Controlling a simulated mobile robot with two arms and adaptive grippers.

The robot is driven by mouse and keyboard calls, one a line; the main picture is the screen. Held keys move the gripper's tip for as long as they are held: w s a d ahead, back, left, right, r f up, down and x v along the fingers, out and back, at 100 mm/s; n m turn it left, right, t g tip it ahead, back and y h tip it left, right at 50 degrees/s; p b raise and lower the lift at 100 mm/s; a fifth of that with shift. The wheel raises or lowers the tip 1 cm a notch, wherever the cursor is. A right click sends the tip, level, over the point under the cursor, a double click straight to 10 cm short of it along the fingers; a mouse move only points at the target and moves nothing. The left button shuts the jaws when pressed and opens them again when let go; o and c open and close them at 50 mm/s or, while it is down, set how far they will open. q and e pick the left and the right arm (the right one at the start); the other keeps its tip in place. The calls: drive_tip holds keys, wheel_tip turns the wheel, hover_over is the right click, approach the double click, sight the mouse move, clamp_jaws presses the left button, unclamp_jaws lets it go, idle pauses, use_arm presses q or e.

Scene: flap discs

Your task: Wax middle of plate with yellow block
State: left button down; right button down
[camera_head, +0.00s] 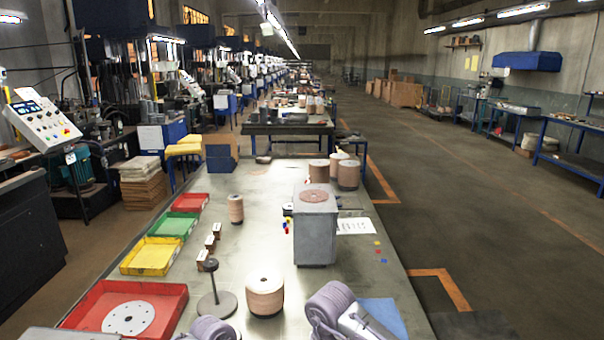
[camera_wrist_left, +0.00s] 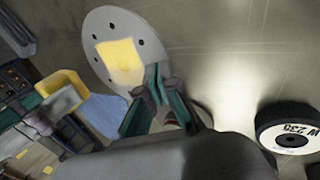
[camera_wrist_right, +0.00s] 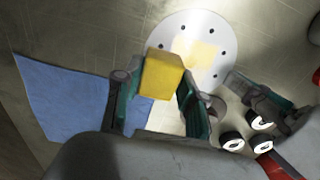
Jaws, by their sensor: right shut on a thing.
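A round pale plate with small holes near its rim shows in the left wrist view (camera_wrist_left: 101,62) and the right wrist view (camera_wrist_right: 184,28). A light yellow square patch (camera_wrist_left: 119,62) covers its middle. My left gripper (camera_wrist_left: 156,76) has its fingers close together at the plate's edge and appears shut on it; the contact is partly hidden. My right gripper (camera_wrist_right: 159,88) is shut on a yellow block (camera_wrist_right: 162,75), which overlaps the plate's edge in its view. Whether block and plate touch, I cannot tell. Neither gripper's fingers show in the head view.
A red tray (camera_head: 172,297) at the left front holds another white plate (camera_head: 129,318). Green (camera_head: 172,225) and yellow (camera_head: 150,256) trays stand behind it. A stand (camera_head: 214,303), a disc stack (camera_head: 265,296) and a grey box (camera_head: 316,232) occupy the table. A blue mat (camera_head: 384,314) lies front right.

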drive_tip(key=shift+a, duration=0.1)
idle(0.6)
drive_tip(key=shift+w+a, duration=0.6)
drive_tip(key=shift+a, duration=0.25)
drive_tip(key=shift+w+a, duration=0.55)
drive_tip(key=shift+a, duration=0.25)
drive_tip(key=shift+w+a, duration=0.6)
drive_tip(key=shift+a, duration=0.25)
drive_tip(key=shift+f, duration=2.35)
